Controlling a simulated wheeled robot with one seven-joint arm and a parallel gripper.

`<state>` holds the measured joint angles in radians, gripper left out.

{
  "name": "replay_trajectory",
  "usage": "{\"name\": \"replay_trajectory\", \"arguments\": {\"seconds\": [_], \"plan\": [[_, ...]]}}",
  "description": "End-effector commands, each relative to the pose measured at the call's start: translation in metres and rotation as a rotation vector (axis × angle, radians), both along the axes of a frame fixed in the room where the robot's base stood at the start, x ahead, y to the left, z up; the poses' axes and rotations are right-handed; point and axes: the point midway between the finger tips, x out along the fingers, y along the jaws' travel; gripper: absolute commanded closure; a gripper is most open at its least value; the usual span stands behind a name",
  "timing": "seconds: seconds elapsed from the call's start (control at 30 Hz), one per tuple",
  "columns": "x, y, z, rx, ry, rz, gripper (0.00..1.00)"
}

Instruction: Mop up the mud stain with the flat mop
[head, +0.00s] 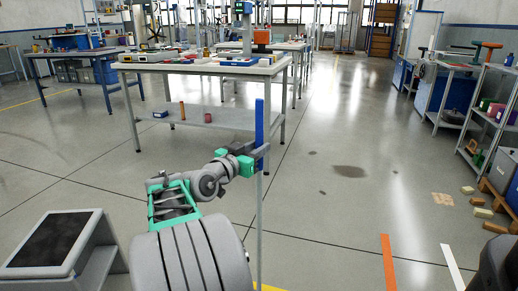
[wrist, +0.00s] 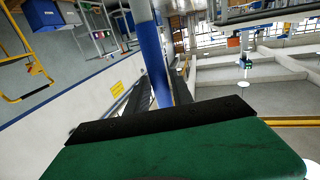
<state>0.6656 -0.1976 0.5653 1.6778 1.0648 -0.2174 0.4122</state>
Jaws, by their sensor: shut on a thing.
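The flat mop's blue grip (head: 260,120) stands upright in front of me, with its thin grey pole (head: 259,230) running down to the picture's lower edge. The mop's head is out of view. My gripper (head: 261,155) is shut on the blue grip, which also shows between my dark fingers in the wrist view (wrist: 155,65). The mud stain (head: 348,171) is a dark brown patch on the grey floor, ahead and to the right of the mop. Small dark spots lie near it. The pole is apart from the stain in the picture.
A workbench (head: 215,67) with a lower shelf stands ahead to the left. A metal shelf rack (head: 491,117) and loose blocks (head: 483,212) are at the right. Orange (head: 388,262) and white (head: 452,267) floor stripes lie near front right. Floor around the stain is mostly clear.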

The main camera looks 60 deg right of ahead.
Motion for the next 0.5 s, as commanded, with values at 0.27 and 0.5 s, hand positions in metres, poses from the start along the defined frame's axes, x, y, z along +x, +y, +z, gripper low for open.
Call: {"name": "replay_trajectory", "arguments": {"seconds": [0.27,0.5], "plan": [[-0.003,0.023,-0.001,-0.005,-0.002,0.002,1.00],[-0.005,0.032,-0.001,-0.003,-0.002,0.001,1.00]]}}
